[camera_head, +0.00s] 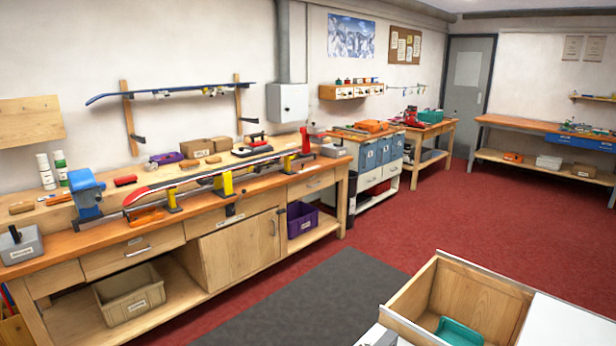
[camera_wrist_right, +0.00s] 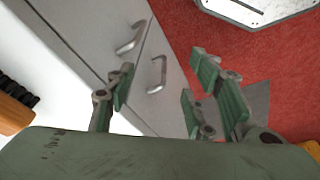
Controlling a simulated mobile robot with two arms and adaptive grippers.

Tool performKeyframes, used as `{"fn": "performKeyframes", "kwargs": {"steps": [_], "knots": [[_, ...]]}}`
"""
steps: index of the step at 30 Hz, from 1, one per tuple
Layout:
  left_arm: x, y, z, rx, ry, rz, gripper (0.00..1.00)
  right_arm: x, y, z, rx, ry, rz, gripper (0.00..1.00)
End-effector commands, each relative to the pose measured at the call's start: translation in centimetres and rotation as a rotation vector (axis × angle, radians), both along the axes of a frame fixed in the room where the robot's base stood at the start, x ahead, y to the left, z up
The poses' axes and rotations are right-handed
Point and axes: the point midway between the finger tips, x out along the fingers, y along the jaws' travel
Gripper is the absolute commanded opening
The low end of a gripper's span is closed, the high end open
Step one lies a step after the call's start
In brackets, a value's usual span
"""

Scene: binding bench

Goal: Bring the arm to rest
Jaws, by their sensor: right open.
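My right gripper (camera_wrist_right: 160,92) shows in the right wrist view with its green-padded fingers spread apart and nothing between them. Behind the fingers are grey cabinet doors (camera_wrist_right: 105,35) with two metal handles, and red floor. I cannot tell whether any finger is near enough to touch the cabinet. In the head view neither gripper can be made out. My left gripper shows in neither view.
A long workbench (camera_head: 110,233) with a ski (camera_head: 215,174) on it runs along the left wall. An open wooden drawer (camera_head: 410,290) holding a green tray (camera_head: 458,332) is at the lower right. A grey mat (camera_head: 318,300) lies on the clear red floor (camera_head: 440,215).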

Motion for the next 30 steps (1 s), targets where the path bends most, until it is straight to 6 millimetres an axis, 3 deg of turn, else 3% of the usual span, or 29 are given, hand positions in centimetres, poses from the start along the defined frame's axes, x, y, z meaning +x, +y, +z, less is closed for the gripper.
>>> {"fn": "performKeyframes", "kwargs": {"steps": [1,6,13,18,21,30], "knots": [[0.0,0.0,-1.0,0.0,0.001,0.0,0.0,-1.1,-0.2,-3.3,-0.003,0.018,0.002,0.49],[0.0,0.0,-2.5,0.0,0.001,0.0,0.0,-5.1,-0.7,-11.5,-0.007,0.052,0.01,0.49],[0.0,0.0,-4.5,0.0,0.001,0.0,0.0,-12.2,-2.0,-19.9,-0.013,0.095,0.019,0.49],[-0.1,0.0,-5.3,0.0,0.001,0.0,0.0,-16.2,-2.8,-22.9,-0.016,0.113,0.025,0.49],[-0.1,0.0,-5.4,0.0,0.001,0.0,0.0,-17.4,-3.0,-23.5,-0.017,0.117,0.027,0.49],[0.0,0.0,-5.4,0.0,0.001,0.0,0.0,-18.0,-3.2,-23.7,-0.017,0.118,0.028,0.49]]}}
